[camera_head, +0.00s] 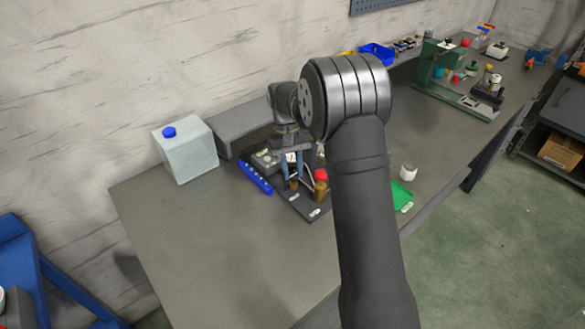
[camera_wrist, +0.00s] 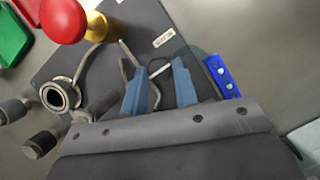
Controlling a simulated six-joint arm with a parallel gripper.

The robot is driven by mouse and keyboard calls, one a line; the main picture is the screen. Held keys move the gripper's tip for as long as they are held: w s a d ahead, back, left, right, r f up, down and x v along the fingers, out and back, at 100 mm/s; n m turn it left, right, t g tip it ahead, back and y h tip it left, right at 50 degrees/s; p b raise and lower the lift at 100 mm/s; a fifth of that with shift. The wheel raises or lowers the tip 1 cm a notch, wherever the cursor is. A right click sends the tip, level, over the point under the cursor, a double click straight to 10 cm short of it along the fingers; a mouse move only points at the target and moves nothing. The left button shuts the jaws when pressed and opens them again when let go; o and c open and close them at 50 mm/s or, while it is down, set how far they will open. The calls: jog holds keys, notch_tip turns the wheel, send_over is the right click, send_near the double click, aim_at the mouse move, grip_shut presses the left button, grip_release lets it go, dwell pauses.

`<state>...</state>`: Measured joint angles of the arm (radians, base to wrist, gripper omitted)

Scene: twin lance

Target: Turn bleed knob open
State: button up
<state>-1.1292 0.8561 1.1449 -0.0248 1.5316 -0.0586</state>
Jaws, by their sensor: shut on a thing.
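My gripper (camera_wrist: 159,72) has two blue fingers and is shut on a small pale bar (camera_wrist: 160,70). The bar spans the space between the fingertips, with a thin dark loop around it. I cannot tell for certain whether this bar is the bleed knob. In the head view my gripper (camera_head: 292,160) points down over a dark base plate (camera_head: 315,212), behind a brass post (camera_head: 321,190) with a red ball top (camera_head: 321,175). The red ball (camera_wrist: 63,20) and brass post (camera_wrist: 100,28) are at upper left in the wrist view. My own arm hides the area right of the gripper.
A blue strip (camera_head: 255,178) lies left of the plate, and a white jug (camera_head: 186,150) with a blue cap stands further left. A green tray (camera_head: 401,197) and white jar (camera_head: 408,172) are at right. Ringed metal fittings (camera_wrist: 57,96) are left of the fingers. The front left table is clear.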

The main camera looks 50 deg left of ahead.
jog(key=o, duration=1)
jog(key=v, duration=1.7)
jog(key=shift+w+r, duration=0.1)
jog(key=shift+r, duration=0.1)
jog(key=x, duration=1.7)
jog(key=shift+f, duration=0.2)
